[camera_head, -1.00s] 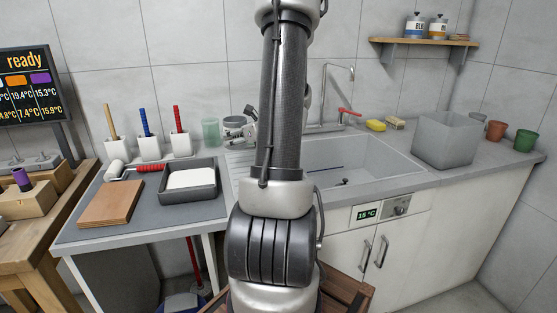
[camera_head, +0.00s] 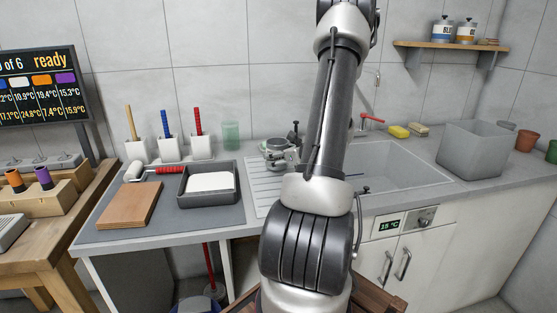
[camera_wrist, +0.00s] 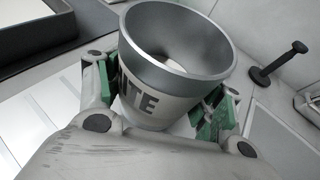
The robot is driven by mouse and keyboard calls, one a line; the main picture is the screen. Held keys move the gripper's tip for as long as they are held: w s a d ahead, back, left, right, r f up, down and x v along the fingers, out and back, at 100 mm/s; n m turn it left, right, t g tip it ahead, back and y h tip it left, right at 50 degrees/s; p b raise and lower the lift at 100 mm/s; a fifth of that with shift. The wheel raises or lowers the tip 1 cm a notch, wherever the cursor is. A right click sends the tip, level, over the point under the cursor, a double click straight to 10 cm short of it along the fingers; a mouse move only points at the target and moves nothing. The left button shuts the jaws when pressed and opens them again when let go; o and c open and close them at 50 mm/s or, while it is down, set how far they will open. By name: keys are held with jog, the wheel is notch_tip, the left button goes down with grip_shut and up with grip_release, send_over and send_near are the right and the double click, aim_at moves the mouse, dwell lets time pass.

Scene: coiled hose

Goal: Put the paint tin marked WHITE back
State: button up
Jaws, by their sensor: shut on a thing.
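The paint tin (camera_wrist: 150,95) is an open grey metal cup with a pale band; the letters "ITE" show, and the rest of the word is hidden by a finger. My gripper (camera_wrist: 165,105) is shut on it, with green-padded fingers on both sides. In the head view the tin (camera_head: 275,145) and my gripper (camera_head: 285,160) are small, over the ribbed drainboard left of the sink. I cannot tell whether the tin touches the drainboard. A wall shelf (camera_head: 450,47) at upper right bears a blue-banded tin (camera_head: 443,33) and an orange-banded tin (camera_head: 466,33).
A paint tray (camera_head: 182,201), a roller (camera_head: 135,172), a wooden board (camera_head: 130,205), brush holders and a glass (camera_head: 231,136) stand left. A grey bin (camera_head: 470,150), sponge (camera_head: 398,131) and pots stand right. The tap rises behind the sink (camera_head: 400,165), partly behind my arm.

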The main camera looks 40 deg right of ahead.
jog(key=shift+f, duration=0.45)
jog(key=o, duration=1.4)
jog(key=shift+f, duration=0.15)
